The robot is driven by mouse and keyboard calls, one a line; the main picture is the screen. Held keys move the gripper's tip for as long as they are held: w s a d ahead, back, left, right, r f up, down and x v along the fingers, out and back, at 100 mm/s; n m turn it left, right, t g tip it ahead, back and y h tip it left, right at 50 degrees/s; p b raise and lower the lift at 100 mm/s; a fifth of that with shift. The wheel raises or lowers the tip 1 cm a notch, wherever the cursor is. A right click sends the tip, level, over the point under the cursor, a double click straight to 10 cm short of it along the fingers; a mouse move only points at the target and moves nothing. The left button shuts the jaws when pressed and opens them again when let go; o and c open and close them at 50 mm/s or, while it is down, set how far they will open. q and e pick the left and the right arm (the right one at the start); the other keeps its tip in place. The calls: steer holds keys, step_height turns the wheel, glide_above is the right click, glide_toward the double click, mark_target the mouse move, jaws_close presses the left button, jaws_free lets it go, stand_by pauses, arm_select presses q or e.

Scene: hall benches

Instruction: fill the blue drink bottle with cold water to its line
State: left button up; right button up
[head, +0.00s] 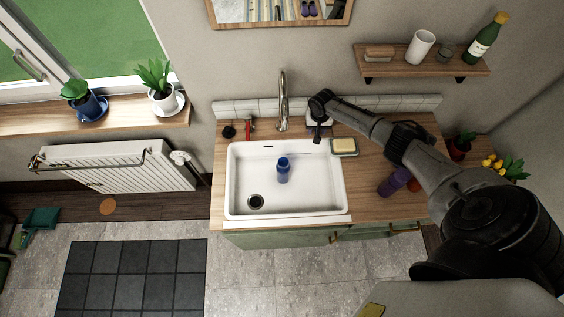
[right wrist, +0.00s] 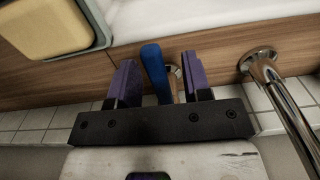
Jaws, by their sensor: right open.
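The blue drink bottle (head: 283,171) stands in the white sink (head: 324,203), below the chrome tap (head: 283,100); its fill line and water level cannot be made out. A red tap handle (head: 249,127) is left of the spout. My right gripper (head: 317,138) is behind the sink, right of the tap. In the right wrist view, my right gripper (right wrist: 157,78) is open, with a blue tap handle (right wrist: 154,66) between its purple fingers and gaps on both sides. The head view hides this handle behind the gripper. My left gripper is not in view.
A yellow soap or sponge on a dish (head: 343,147) is close to the gripper, at the sink's right. A purple bottle (head: 394,181) stands farther right on the wooden counter (head: 368,205), beneath my arm. A wall shelf (head: 425,66) hangs above. The drain (head: 255,201) looks open.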

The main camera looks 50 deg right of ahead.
steer(key=shift+s+d+n, duration=0.15)
steer(key=shift+n, duration=0.25)
step_height(320, 180, up, 4)
steer(key=p, duration=0.4)
step_height(320, 180, up, 3)
steer(key=p, duration=0.3)
steer(key=shift+p, duration=0.4)
